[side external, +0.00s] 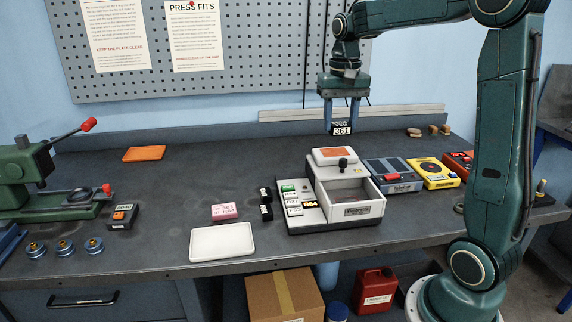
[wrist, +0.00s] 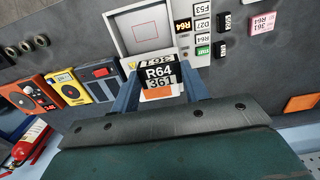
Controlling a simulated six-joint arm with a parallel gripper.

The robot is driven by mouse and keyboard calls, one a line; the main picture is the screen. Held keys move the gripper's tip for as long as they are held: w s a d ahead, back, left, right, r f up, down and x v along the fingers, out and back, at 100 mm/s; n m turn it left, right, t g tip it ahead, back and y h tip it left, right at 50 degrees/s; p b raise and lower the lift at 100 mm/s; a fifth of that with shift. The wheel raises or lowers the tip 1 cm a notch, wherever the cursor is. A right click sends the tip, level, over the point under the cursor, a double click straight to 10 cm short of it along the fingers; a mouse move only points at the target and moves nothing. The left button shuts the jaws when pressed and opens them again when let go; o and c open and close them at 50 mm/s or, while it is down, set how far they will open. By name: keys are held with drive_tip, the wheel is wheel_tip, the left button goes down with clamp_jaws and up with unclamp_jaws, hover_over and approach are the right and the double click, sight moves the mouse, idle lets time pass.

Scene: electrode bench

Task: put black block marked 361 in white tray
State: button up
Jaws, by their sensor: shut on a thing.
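My gripper (side external: 341,124) is shut on a black block marked 361 (side external: 342,130), held in the air above and behind the grey machine. In the wrist view my gripper (wrist: 158,80) has the black block (wrist: 160,76) between its fingers, with white labels reading R64 and 361 and an upside-down label on its far side. The white tray (side external: 222,242) lies empty near the front edge of the bench, left of the machine and well away from my gripper.
A pink block (side external: 224,211) and two small black blocks (side external: 266,212) lie near the tray. Meters (side external: 433,174) stand right; a green press (side external: 60,200) stands left.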

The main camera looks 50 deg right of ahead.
drive_tip(key=w+a+f, duration=0.1)
drive_tip(key=w+a, duration=1)
hover_over(222, 242)
wheel_tip(222, 242, down, 2)
drive_tip(key=shift+n, duration=0.3)
wheel_tip(222, 242, down, 20)
drive_tip(key=shift+f, duration=0.1)
drive_tip(key=shift+f, duration=0.1)
idle(0.3)
drive_tip(key=o, duration=1.3)
drive_tip(key=shift+f, duration=0.1)
wheel_tip(222, 242, up, 12)
drive_tip(key=shift+r, duration=0.2)
